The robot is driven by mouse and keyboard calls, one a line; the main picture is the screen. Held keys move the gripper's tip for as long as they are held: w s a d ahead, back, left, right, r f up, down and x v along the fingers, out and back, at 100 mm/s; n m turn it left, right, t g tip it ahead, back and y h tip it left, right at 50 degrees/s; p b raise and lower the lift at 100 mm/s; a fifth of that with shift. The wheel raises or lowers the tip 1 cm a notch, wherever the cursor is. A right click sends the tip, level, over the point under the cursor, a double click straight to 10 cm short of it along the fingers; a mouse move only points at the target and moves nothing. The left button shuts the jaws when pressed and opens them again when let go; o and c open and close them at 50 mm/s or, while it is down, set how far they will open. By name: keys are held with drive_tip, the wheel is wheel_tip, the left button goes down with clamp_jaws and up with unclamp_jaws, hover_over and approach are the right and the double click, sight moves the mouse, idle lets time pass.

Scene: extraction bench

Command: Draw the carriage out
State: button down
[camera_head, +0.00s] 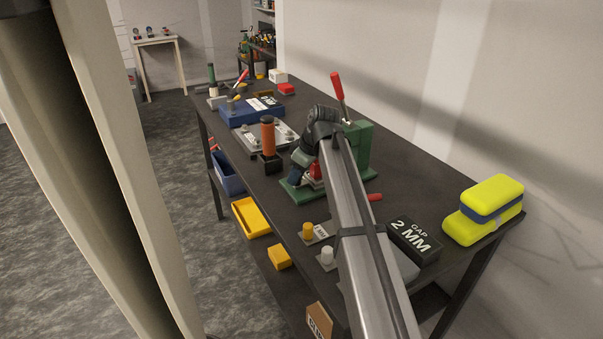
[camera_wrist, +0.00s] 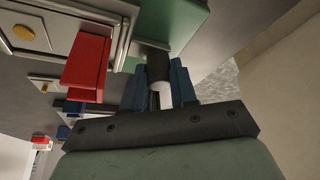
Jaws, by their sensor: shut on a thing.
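A green press-like fixture (camera_head: 359,150) stands on the bench with a long red-handled lever (camera_head: 338,87) pointing up. Part of its green body (camera_wrist: 182,22) fills the top of the wrist view. My gripper (camera_head: 298,183) is low at the fixture's near left side, partly hidden by my arm. In the wrist view my gripper (camera_wrist: 159,90) has its blue fingers shut on a dark cylindrical grip (camera_wrist: 152,62) with a pale end. A red block (camera_wrist: 88,62) sits just left of the fingers. I cannot tell which part is the carriage or whether it is drawn out.
An orange-handled tool (camera_head: 268,136) and a blue tray (camera_head: 250,112) stand farther left. Yellow bins (camera_head: 251,219) sit below the bench edge.

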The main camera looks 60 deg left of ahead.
drive_tip(key=s, duration=0.5)
drive_tip(key=shift+s, duration=0.2)
drive_tip(key=c, duration=0.9)
unclamp_jaws()
drive_tip(key=shift+w+r, duration=0.1)
drive_tip(key=shift+r, duration=0.15)
drive_tip(key=v, duration=1.3)
drive_tip(key=shift+d+r, duration=0.1)
drive_tip(key=shift+d, duration=0.1)
